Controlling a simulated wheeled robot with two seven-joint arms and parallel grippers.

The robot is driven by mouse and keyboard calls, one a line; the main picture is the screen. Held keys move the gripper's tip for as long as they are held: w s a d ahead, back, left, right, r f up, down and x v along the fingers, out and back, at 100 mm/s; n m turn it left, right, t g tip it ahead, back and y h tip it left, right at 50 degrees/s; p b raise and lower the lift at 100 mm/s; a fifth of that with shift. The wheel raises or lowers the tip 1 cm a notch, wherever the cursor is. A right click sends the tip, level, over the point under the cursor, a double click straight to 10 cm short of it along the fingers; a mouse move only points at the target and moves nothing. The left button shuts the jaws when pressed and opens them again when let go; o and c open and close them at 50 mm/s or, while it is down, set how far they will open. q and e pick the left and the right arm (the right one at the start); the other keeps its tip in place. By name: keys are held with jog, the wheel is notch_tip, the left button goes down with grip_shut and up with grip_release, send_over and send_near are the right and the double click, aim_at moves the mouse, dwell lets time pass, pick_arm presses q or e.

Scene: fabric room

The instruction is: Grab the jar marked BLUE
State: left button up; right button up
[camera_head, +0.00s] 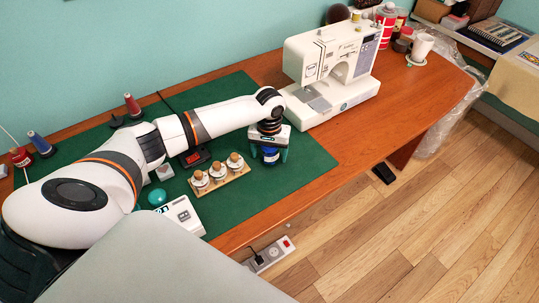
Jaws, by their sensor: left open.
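A small dark blue jar (270,156) stands on the green mat (300,165), near the front edge of the table. Any lettering on it is too small to read. My left gripper (268,151) points down right over the jar, with green fingers on its left and right sides. The fingers are open. I cannot tell whether they touch the jar. The jar's top is hidden under the gripper. My right gripper is not in view.
A wooden rack (237,175) with three corked bottles stands left of the jar. A white sewing machine (333,68) stands behind and to the right. A white device (183,214) and a green dome (157,197) lie near my left arm. The table's right part is mostly clear.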

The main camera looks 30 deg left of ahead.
pick_arm(q)
jog(key=c, duration=1.2)
